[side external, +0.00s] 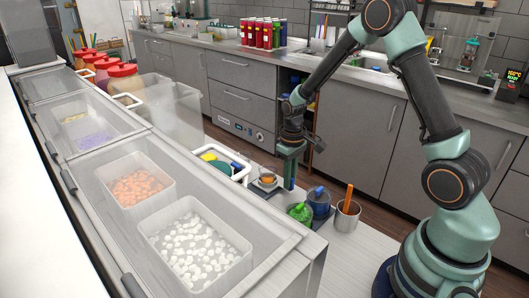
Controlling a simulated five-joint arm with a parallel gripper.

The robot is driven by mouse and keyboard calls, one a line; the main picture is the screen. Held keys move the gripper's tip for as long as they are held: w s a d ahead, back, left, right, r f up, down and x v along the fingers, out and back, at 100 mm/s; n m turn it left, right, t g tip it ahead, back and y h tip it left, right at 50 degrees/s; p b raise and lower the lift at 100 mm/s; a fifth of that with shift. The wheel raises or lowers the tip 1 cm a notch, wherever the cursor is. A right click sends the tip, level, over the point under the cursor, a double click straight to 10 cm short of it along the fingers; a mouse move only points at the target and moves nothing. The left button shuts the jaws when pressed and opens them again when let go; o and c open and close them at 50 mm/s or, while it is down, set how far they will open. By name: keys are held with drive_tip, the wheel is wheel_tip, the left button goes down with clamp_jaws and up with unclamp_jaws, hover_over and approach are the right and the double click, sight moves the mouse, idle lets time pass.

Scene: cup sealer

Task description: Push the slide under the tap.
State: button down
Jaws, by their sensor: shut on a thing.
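My gripper (290,172) points down in the side external view, beyond the right end of the counter. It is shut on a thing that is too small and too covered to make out. A small clear cup with orange contents (267,178) stands just left of my gripper. I cannot tell whether they touch. I cannot clearly make out the slide or the tap around the cup.
A white-rimmed tray (244,172) with coloured items lies left of the cup. A green container (299,212), a blue container (319,201) and a metal pot (346,217) stand right of the counter. Tubs of orange pieces (139,187) and white pieces (194,247) fill the near counter.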

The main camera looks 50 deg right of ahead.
drive_tip(key=a, duration=0.9)
drive_tip(key=shift+a, duration=0.3)
drive_tip(key=c, duration=0.9)
unclamp_jaws()
drive_tip(key=shift+o, duration=0.2)
wheel_tip(320, 180, up, 12)
drive_tip(key=shift+r, duration=0.15)
